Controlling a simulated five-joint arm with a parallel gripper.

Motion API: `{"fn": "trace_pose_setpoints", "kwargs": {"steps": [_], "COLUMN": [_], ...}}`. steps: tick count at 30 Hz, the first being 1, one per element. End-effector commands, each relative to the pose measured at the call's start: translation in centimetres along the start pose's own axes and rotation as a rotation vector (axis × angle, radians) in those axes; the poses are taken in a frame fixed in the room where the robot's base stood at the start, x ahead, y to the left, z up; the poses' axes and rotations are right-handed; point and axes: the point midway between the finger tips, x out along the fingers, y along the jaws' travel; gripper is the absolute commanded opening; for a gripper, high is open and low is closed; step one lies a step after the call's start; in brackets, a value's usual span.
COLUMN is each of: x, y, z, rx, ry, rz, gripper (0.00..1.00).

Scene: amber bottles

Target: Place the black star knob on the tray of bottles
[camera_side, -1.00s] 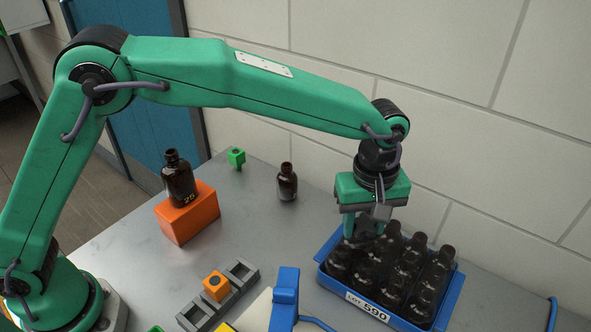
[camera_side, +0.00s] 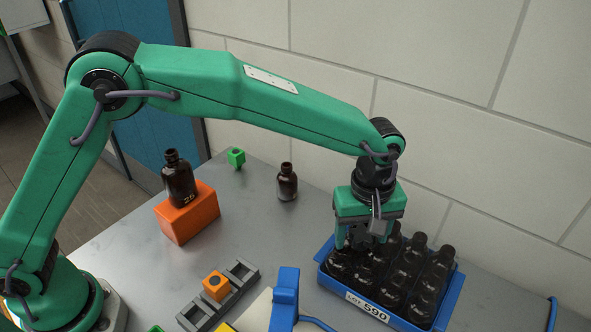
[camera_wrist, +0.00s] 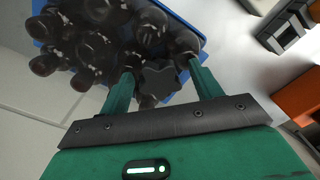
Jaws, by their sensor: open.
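The blue tray (camera_side: 327,274) labelled LOT 590 holds several dark amber bottles (camera_side: 427,286) in rows at the right of the table. My gripper (camera_side: 362,240) is low over the tray's back-left part, among the bottle tops. In the wrist view its two green fingers (camera_wrist: 160,82) are apart and the black star knob (camera_wrist: 158,84) shows between them, over the tray area. I cannot tell whether a finger touches the knob or exactly what it rests on. In the side view my fingers and the bottles largely hide the knob.
An orange block (camera_side: 188,221) bears one bottle (camera_side: 179,178). Another bottle (camera_side: 287,182) and a green piece (camera_side: 236,157) stand on the table. A grey rack (camera_side: 243,271) with an orange cube (camera_side: 216,286) and a blue upright object (camera_side: 285,297) are left of the tray.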

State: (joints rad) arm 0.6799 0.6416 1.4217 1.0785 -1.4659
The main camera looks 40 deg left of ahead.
Motion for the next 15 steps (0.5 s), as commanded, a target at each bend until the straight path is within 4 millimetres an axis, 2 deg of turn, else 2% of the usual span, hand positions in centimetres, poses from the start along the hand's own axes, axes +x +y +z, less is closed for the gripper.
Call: {"fn": "trace_pose_setpoints", "kwargs": {"steps": [8, 15], "x": [-0.5, -2.8], "y": [0.0, 0.1], "z": [0.0, 0.0], "rx": [0.0, 0.0], "ry": [0.0, 0.0], "rz": [0.002, 0.004], "gripper": [0.64, 0.64]}}
